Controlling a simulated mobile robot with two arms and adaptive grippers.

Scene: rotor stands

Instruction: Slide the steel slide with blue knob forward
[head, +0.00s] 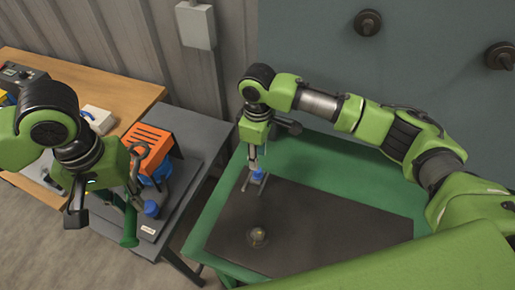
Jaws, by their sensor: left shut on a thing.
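The steel slide (249,187) is a small pale metal piece on the dark mat of the green table, with a blue knob (258,174) on it. My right gripper (253,164) points down right at the knob; its fingers are small and partly merge with the slide, so I cannot tell whether they grip it. My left gripper (127,200) is over the grey table at the left, shut on a green handle-like thing (130,231).
A clear round object (257,237) sits on the dark mat (330,215). The grey table (195,128) carries an orange device (149,143) and another blue knob (151,208). A wooden bench (85,75) stands behind left. The mat's right side is clear.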

